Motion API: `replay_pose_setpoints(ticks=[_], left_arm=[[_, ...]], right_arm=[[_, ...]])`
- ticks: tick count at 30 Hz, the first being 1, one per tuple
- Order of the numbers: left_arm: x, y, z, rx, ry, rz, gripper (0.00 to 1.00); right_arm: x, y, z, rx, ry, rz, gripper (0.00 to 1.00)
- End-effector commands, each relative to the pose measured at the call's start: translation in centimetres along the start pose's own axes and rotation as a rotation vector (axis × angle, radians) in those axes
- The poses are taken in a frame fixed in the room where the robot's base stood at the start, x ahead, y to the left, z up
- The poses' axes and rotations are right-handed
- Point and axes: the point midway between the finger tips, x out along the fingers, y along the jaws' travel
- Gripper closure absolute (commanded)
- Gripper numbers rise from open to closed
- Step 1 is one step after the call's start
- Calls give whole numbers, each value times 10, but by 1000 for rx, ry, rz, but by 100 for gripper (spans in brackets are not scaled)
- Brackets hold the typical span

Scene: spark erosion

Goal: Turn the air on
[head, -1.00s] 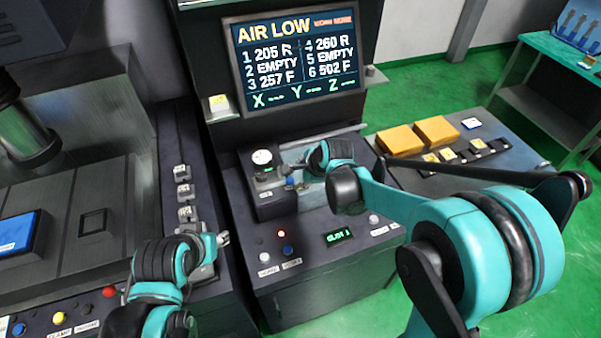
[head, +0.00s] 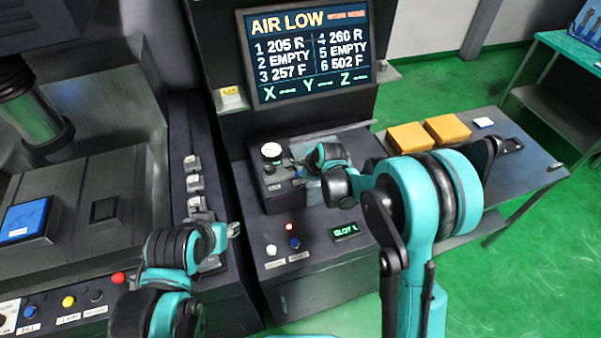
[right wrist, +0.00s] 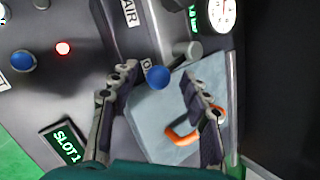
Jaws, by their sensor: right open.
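The air unit (head: 275,185) is a dark box with a round white gauge (head: 272,151), on the console below the screen. The screen (head: 305,55) reads "AIR LOW". In the right wrist view, the gauge (right wrist: 222,14), an "AIR" label (right wrist: 129,13) and a blue ball knob (right wrist: 157,77) show. My right gripper (right wrist: 160,92) is open, with the blue knob between its fingers in the picture; I see no clear contact. In the head view my right gripper (head: 308,167) is beside the air unit's right side, partly hidden by its own wrist. My left gripper (head: 232,230) hangs over the left machine's edge; its jaw opening is unclear.
A red light (right wrist: 62,48) and a blue button (right wrist: 23,60) are on the console front, near a "SLOT 1" display (right wrist: 66,144). An orange handle (right wrist: 182,136) lies beyond my right fingers. Yellow blocks (head: 407,138) stand on the side table at right.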

Motion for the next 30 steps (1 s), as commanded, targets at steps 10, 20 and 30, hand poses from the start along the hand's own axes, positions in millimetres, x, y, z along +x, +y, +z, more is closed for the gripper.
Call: replay_pose_setpoints(ticks=[10, 20, 30], left_arm=[[0, 0, 0, 0, 0, 0, 60], [4, 0, 3, 0, 0, 0, 60], [13, 0, 9, 0, 0, 0, 60]], right_arm=[[0, 0, 0, 0, 0, 0, 100], [1, 4, 4, 43, 25, -17, 100], [2, 10, 16, 219, 110, -90, 100]])
